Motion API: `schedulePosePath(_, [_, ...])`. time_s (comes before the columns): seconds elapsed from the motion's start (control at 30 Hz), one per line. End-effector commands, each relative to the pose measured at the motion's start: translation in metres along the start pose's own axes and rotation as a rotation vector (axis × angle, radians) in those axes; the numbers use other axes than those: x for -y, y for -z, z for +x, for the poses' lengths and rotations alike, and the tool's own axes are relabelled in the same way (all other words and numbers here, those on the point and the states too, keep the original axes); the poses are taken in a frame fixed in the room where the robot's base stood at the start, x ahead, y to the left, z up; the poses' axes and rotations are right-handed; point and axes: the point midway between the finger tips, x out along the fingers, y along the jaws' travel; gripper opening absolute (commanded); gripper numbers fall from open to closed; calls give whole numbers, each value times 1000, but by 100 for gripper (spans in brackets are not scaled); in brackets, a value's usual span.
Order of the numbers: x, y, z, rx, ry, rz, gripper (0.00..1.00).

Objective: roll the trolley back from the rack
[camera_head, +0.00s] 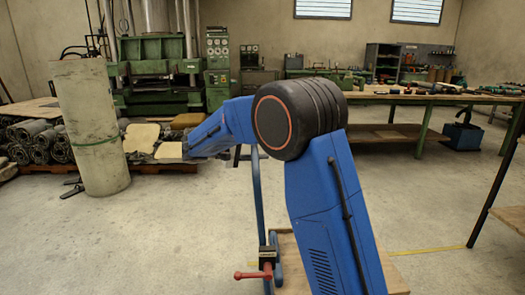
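A blue upright bar (257,190) stands behind my arm, with a red-handled clamp (258,272) at its foot. Beside it a wooden board (290,265) shows low in the picture, partly hidden by my blue arm. I cannot tell for sure whether bar and board belong to the trolley. A dark-framed stand with a wooden top (511,130) is cut off at the right edge; I cannot tell if it is the rack. My arm bends at its black joint and reaches left; my gripper's fingers do not show.
A tall pale roll with a green band (92,125) stands slightly tilted at left, by a pile of dark rolls (38,142) on a pallet. A green machine (150,75) and a long workbench (430,98) stand behind. Floor at lower left is clear.

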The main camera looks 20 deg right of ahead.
Motion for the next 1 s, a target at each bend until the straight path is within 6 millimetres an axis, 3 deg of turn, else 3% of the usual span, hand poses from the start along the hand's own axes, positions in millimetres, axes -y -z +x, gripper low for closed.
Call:
schedulePosePath(0.17, [0, 1, -17, -3, 0, 0, 39])
schedulePosePath(0.8, [1, 1, -140, -5, 0, -1, 39])
schedulePosePath(1.0, [1, 1, -166, -4, 1, -1, 39])
